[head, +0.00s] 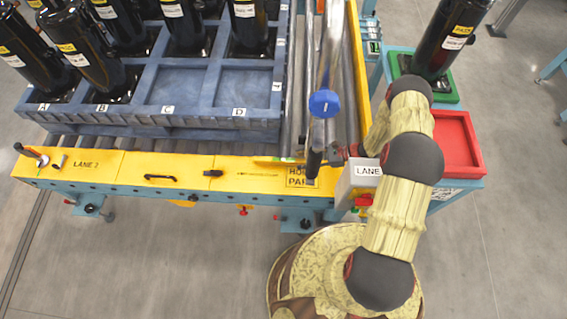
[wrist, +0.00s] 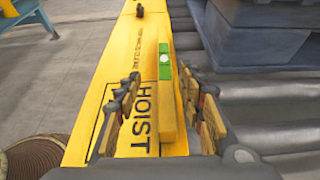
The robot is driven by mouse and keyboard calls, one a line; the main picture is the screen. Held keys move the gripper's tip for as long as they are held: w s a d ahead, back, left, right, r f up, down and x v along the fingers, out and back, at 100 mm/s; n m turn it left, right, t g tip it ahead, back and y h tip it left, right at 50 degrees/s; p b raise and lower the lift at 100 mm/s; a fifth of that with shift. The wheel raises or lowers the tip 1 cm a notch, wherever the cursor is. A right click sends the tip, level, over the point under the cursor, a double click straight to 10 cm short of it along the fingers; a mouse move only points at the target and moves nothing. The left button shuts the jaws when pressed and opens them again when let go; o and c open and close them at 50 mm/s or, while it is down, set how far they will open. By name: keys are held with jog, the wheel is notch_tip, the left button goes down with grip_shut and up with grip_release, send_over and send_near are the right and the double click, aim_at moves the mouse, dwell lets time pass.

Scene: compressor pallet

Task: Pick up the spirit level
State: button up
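The spirit level is a yellow bar with a bright green vial section (wrist: 165,62). In the wrist view it lies lengthwise on the yellow conveyor edge beside the printed word HOIST. In the head view a thin yellow-green strip of it (head: 272,160) shows along the yellow ledge, left of my gripper. My gripper (wrist: 163,82) is open, with one finger on each side of the level's near part and visible gaps between. In the head view my gripper (head: 316,165) is small and dark at the ledge's right end, and its fingers are hard to make out.
A blue pallet (head: 150,120) with black compressors stands on rollers behind the ledge. A blue hoist piece (head: 323,103) hangs by my arm. A LANE box (head: 366,178), red tray (head: 457,145) and green tray (head: 440,94) are at right. A black handle (head: 160,177) lies on the ledge.

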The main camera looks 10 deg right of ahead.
aim_at(289, 160)
jog(key=x, duration=0.2)
jog(key=b+x, duration=0.1)
jog(key=x, duration=0.4)
jog(key=shift+w+f+b, duration=0.15)
jog(key=shift+w+b, duration=0.15)
jog(key=shift+w, duration=0.1)
jog(key=shift+c, duration=0.2)
grip_shut()
